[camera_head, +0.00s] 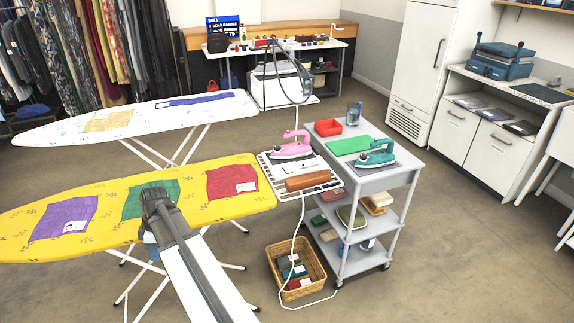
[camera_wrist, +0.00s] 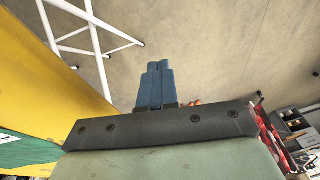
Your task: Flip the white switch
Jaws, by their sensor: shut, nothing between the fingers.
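I cannot make out a white switch in either view. In the head view a pink iron (camera_head: 293,146) stands on a white rack (camera_head: 268,172) at the right end of the yellow ironing board (camera_head: 20,222). A brown block (camera_head: 307,181) lies on the rack in front of it. In the wrist view my gripper (camera_wrist: 159,66) has its blue fingers pressed together, with nothing between them. It points over bare floor beside the yellow board's edge (camera_wrist: 45,80). In the head view my arm reaches up across the board's front edge, and the fingertips are mostly hidden.
A wicker basket (camera_head: 272,262) sits on the floor. A white cable runs down from the rack.

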